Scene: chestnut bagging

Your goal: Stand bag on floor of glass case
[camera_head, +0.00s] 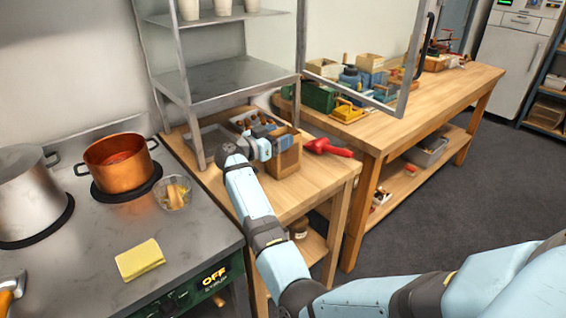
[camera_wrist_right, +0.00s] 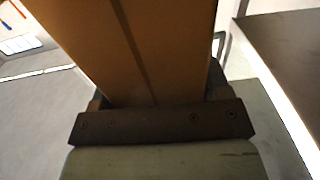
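A brown bag (camera_head: 287,163) is at the front right of the glass case, just above or on the wooden table top; I cannot tell if it touches. My right gripper (camera_head: 270,147) is at the bag's upper left part and appears shut on it. In the right wrist view the bag (camera_wrist_right: 135,45) fills the middle, between the fingers of the gripper (camera_wrist_right: 155,105). The glass case (camera_head: 218,78) has grey metal posts and a shelf, and its glass door (camera_head: 360,45) stands open to the right. Part of the case floor is hidden by my arm. My left gripper is out of view.
A tray of chestnuts (camera_head: 258,121) lies inside the case behind the bag. A workbench (camera_head: 440,100) stands behind.

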